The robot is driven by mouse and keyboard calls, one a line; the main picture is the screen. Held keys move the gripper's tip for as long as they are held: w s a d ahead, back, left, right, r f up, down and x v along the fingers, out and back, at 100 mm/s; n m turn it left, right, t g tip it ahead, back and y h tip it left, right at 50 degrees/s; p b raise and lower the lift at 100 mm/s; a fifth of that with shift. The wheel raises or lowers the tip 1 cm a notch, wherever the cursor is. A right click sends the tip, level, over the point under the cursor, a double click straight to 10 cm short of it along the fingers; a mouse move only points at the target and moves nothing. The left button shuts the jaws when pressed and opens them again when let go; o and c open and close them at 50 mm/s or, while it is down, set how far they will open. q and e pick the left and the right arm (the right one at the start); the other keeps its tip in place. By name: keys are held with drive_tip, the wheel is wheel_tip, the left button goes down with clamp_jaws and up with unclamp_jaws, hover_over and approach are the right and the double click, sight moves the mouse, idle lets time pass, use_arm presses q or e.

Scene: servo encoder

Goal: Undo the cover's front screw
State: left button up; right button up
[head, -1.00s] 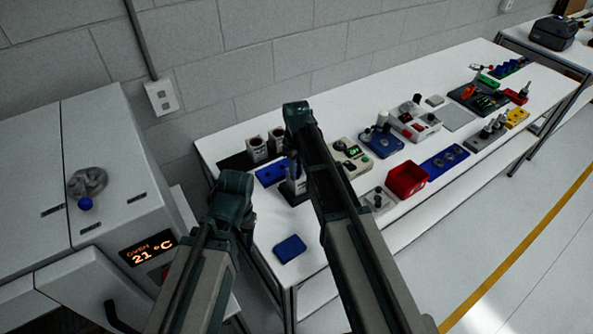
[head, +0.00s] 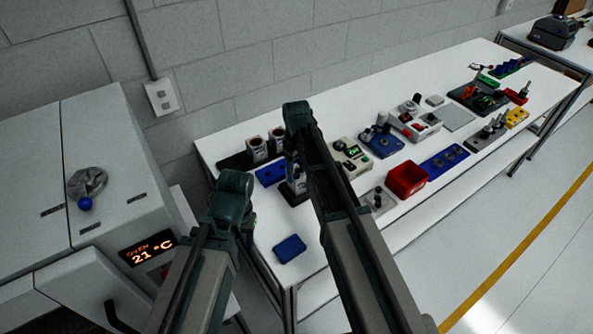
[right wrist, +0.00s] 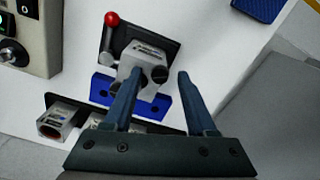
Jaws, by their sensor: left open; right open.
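The servo unit is a pale box (right wrist: 145,58) on a dark plate with a red-balled lever (right wrist: 112,19). In the head view the unit (head: 298,181) is partly hidden by my right gripper (head: 291,160). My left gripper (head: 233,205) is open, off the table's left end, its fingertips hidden.
A blue pad (head: 290,248) lies at the table's near corner. A red bin (head: 407,180) and several devices fill the table to the right. An oven (head: 150,250) stands left.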

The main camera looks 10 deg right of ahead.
sight(296, 174)
drive_tip(key=shift+r, duration=0.1)
wheel_tip(296, 174, up, 14)
drive_tip(key=p, duration=1.3)
drive_tip(key=shift+f+p, duration=0.2)
drive_tip(key=shift+p, duration=0.2)
drive_tip(key=m, duration=1.8)
